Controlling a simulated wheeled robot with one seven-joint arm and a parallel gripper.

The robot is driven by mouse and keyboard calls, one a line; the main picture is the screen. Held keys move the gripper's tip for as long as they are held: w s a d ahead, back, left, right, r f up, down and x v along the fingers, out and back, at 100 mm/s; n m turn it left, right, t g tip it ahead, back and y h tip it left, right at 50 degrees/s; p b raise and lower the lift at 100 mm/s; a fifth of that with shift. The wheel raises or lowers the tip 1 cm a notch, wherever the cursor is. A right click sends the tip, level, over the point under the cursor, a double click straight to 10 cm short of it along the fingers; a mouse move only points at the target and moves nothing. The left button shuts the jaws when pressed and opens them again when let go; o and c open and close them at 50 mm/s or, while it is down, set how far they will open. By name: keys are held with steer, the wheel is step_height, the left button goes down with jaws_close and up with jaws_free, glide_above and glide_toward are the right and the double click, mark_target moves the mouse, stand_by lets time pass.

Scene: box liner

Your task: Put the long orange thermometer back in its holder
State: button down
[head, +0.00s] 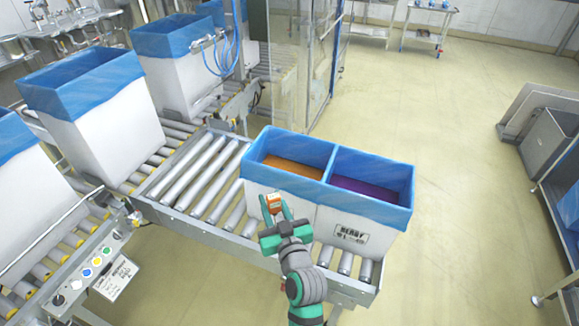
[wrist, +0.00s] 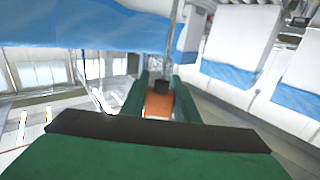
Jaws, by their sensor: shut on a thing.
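The orange thermometer (head: 273,202) is between the fingertips of my gripper (head: 274,208), in front of the left compartment of the twin box. In the wrist view my gripper (wrist: 159,100) is shut on the orange body (wrist: 158,105). A black collar and a thin grey stem (wrist: 173,40) extend from it toward the top of that picture, across the blue liner. The stem's tip is out of view there. In the head view the stem cannot be made out. I cannot clearly identify the holder in either view.
The white twin box (head: 290,212) with blue liner edges stands on the roller conveyor (head: 200,172). Its compartments hold orange and purple contents. More lined boxes (head: 95,100) stand at left, near a button panel (head: 92,270). A glass guard (head: 312,60) rises behind.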

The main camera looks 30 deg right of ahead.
steer(key=s+a+f+y, duration=0.1)
steer(key=s+a+f, duration=0.1)
steer(key=a+f, duration=0.5)
steer(key=s+a+f+n+y, duration=0.1)
steer(key=a+f, duration=0.6)
steer(key=f, duration=0.9)
steer(key=s+a+f, duration=0.3)
steer(key=a+f, duration=0.4)
steer(key=f, duration=0.5)
steer(key=shift+s+a+f+n+y, duration=0.2)
steer(key=shift+a+f+n+y, duration=0.05)
steer(key=shift+a+n+y, duration=0.15)
